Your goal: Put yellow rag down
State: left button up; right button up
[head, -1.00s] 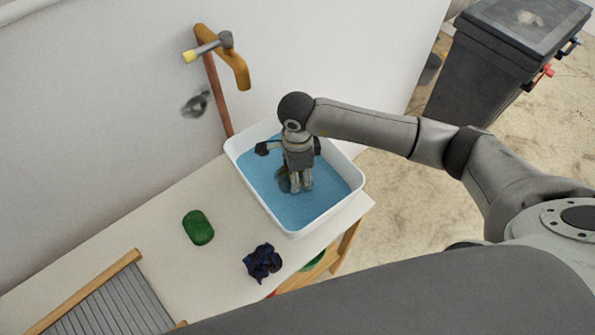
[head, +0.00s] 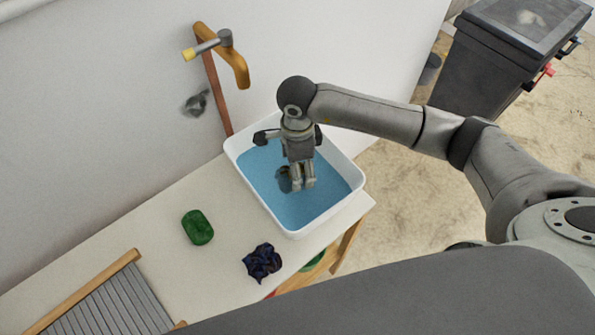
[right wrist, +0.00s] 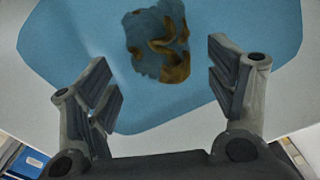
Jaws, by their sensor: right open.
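My right gripper (head: 303,185) points down over the white basin (head: 235,150) with its fingers apart. It holds nothing. The rag (right wrist: 158,42) shows between and beyond the open fingers in the right wrist view, as a crumpled dark grey-green and brownish-yellow cloth in the blue water. It looks apart from both fingers. In the head view the rag (head: 283,178) is a small dark patch just left of the fingers, partly hidden by them. My left gripper is in neither view.
The basin stands at the end of a white bench (head: 215,268). A green bar (head: 198,227), a dark blue crumpled cloth (head: 262,262) and a washboard (head: 105,300) lie on it. A tap (head: 238,65) is on the wall behind. A dark bin (head: 500,75) stands back right.

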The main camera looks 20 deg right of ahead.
notch_tip(320, 180, up, 9)
jog(key=b, duration=0.1)
